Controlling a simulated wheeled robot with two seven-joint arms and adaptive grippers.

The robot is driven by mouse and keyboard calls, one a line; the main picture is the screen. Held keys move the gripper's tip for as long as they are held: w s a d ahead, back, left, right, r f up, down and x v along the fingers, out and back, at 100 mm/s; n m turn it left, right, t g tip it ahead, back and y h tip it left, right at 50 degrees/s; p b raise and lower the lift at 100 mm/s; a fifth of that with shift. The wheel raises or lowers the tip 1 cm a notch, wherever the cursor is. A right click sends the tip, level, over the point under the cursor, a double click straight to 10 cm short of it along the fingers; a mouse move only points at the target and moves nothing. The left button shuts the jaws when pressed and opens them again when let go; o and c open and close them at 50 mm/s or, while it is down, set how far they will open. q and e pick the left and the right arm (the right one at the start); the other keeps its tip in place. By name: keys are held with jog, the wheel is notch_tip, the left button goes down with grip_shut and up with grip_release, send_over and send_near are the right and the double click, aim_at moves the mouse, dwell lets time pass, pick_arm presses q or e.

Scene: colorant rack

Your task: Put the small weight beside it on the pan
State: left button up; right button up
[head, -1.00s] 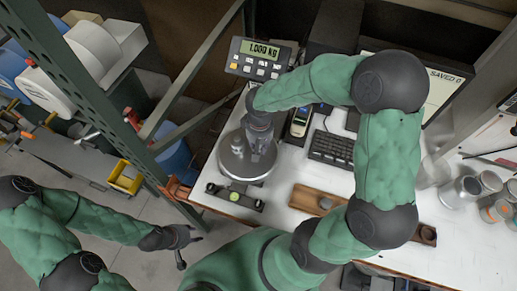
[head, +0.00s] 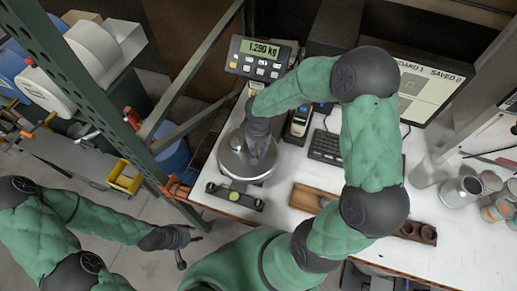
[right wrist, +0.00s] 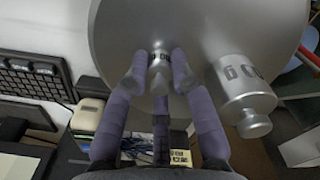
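The round steel pan (head: 232,165) of the scale is on the bench, and its display (head: 260,48) appears to read 1.250 kg. In the right wrist view the larger steel weight (right wrist: 240,92) stands on the pan (right wrist: 205,30). The small steel weight (right wrist: 160,72) is on the pan beside it, apart from it. My right gripper (right wrist: 159,78) has a finger against each side of the small weight; in the head view it (head: 258,160) is over the pan and mostly hides the weights. My left gripper (head: 190,250) is open and empty, off the bench.
A wooden block with round recesses (head: 300,197) lies right of the scale, partly behind my right arm. A keyboard (head: 325,146), a monitor (head: 430,85) and several metal cans (head: 460,190) are further right. A green rack post (head: 110,115) stands left of the bench.

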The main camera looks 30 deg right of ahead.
jog(key=shift+o, duration=1.3)
jog(key=shift+r, duration=0.1)
notch_tip(320, 180, up, 12)
jog(key=shift+p, duration=0.35)
dwell(0.5)
